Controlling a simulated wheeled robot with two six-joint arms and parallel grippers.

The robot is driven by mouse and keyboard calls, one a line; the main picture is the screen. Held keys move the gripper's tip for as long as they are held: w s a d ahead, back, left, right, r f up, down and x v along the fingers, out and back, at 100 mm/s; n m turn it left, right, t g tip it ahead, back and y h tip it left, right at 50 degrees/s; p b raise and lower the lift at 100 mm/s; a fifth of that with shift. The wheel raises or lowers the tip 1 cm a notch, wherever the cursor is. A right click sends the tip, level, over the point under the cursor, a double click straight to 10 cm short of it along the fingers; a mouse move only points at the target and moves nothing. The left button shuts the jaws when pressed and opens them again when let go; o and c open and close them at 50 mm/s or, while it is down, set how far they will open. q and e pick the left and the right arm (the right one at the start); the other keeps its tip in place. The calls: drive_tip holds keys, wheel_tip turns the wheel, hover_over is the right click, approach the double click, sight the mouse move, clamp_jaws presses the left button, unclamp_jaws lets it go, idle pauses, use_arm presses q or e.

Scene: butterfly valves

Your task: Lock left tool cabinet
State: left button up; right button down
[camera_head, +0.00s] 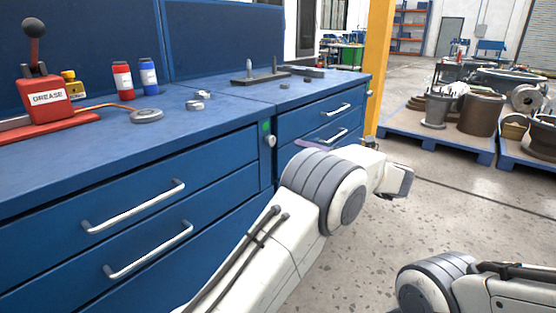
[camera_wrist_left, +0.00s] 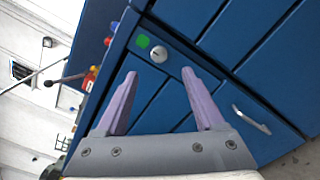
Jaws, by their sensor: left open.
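The left tool cabinet (camera_head: 60,225) is blue with long silver drawer handles. Its round silver lock knob (camera_head: 268,141) sits at the upper right of its front, just below a green marker (camera_head: 265,127). In the left wrist view the knob (camera_wrist_left: 158,54) and green marker (camera_wrist_left: 142,41) show just beyond the fingertips. My left gripper (camera_wrist_left: 160,74) is open and empty, with its two purple fingers pointing toward the knob and apart from it. In the head view its fingers (camera_head: 315,145) are mostly hidden behind my left arm. My right gripper is out of view.
A second blue cabinet (camera_head: 293,125) with drawer handles adjoins on the right. A yellow post (camera_head: 378,60) and blue pallets (camera_head: 430,139) stand beyond.

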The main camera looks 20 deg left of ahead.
sight(273, 141)
use_arm(q)
drive_tip(key=b+x, duration=0.2)
drive_tip(key=x, duration=0.8)
drive_tip(key=shift+s+a, duration=0.15)
drive_tip(key=shift+a, duration=0.15)
clamp_jaws()
